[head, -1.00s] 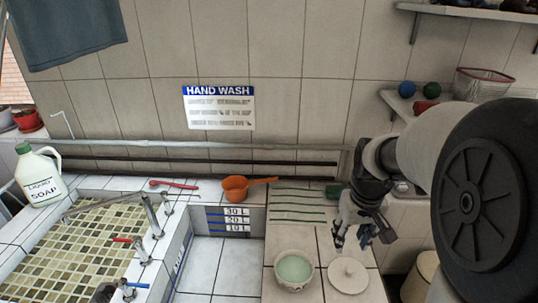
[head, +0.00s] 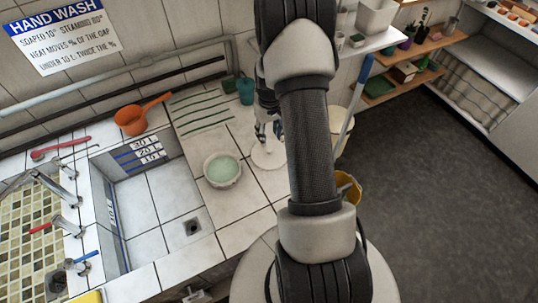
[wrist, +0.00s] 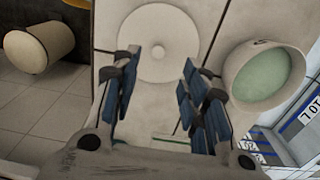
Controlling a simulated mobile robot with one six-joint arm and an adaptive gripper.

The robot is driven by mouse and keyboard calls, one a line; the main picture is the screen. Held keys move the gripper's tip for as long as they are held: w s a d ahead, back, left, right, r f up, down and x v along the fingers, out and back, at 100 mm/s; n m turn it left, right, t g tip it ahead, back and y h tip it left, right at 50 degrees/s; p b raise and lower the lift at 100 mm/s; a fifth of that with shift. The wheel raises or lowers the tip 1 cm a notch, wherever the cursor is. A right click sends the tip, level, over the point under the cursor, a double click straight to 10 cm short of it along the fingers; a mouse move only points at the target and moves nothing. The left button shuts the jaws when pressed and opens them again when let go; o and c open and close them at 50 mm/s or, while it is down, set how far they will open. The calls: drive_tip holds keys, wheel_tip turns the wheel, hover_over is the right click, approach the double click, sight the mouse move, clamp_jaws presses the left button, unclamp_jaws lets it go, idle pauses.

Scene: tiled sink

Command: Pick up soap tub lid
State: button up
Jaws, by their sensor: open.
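The soap tub lid (head: 268,157) is a pale round disc lying on the tiled counter, partly hidden by my arm in the head view. In the wrist view the whole lid (wrist: 158,25) shows, with a small round knob at its middle. The soap tub (head: 222,171), a round pale bowl with green contents, stands left of the lid; in the wrist view the tub (wrist: 285,93) is at the right. My gripper (head: 268,132) is open and empty at the lid's far side. In the wrist view my gripper (wrist: 160,60) has its blue-padded fingers spread at the lid's near edge.
An orange scoop (head: 131,120) lies on the back ledge, with a teal cup (head: 246,90) near the wall. The sunken basin (head: 150,215) is left of the tub. A yellow bucket (head: 347,187) stands beyond the counter's right edge. Striped tiles behind the tub are clear.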

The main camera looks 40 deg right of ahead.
sight(269, 149)
drive_tip(key=f+b, duration=0.1)
drive_tip(key=f, duration=0.7)
drive_tip(key=shift+w+d+f+b, duration=0.15)
drive_tip(key=shift+w+f+b, duration=0.1)
drive_tip(key=shift+b, duration=0.15)
drive_tip(key=shift+c, duration=0.2)
clamp_jaws()
